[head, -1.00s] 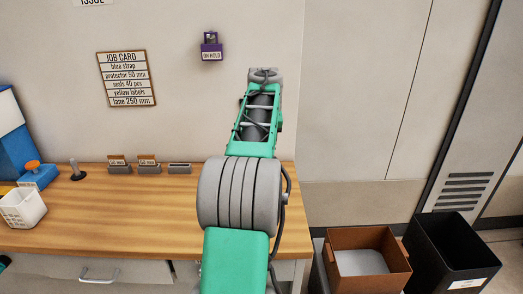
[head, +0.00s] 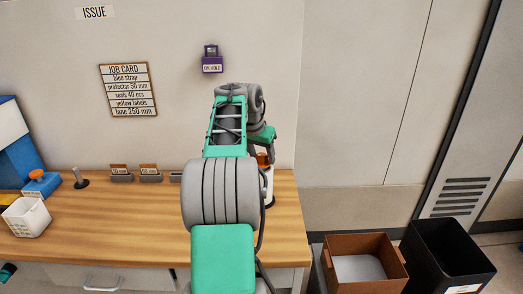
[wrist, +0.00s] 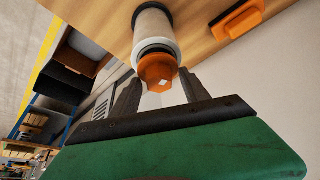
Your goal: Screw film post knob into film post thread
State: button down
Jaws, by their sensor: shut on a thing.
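The orange faceted film post knob (wrist: 156,72) is at the top end of a white film roll (wrist: 153,32) in the wrist view. The film post and its thread are hidden by the roll and knob. My gripper (wrist: 159,78) has one finger on each side of the knob and is shut on it. In the head view the white roll (head: 268,189) stands upright near the bench's right end. A little of the orange knob (head: 262,158) shows above it, and my arm hides most of the gripper. I cannot tell how far the knob is threaded.
The wooden bench (head: 115,228) has clear room left of my arm. Small labelled holders (head: 150,176), a dark peg (head: 80,178) and a white basket (head: 27,216) stand on it. An orange block (wrist: 237,18) lies near the roll. Brown (head: 340,245) and black (head: 440,235) bins stand right.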

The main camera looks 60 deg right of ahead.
jog(key=shift+r+m+g+y+p, duration=0.15)
jog(key=shift+m+g+p, duration=0.4)
jog(key=shift+m+p, duration=1.2)
jog(key=shift+r+m+g+y+p, duration=0.15)
jog(key=shift+m+g+p, duration=0.65)
jog(key=shift+p, duration=1.5)
jog(key=shift+s+f+m, duration=0.1)
jog(key=shift+f+m, duration=0.15)
jog(key=shift+m, duration=0.4)
jog(key=shift+r+p, duration=0.1)
jog(key=shift+p, duration=0.35)
jog(key=shift+r+p, duration=0.1)
jog(key=shift+p, duration=0.4)
jog(key=m+p, duration=0.3)
jog(key=p, duration=0.1)
jog(key=shift+g+y+p, duration=0.3)
jog(key=shift+g+y, duration=0.05)
jog(key=shift+y, duration=0.05)
jog(key=shift+m+p, duration=0.4)
jog(key=shift+p, duration=0.1)
jog(key=shift+f, duration=0.2)
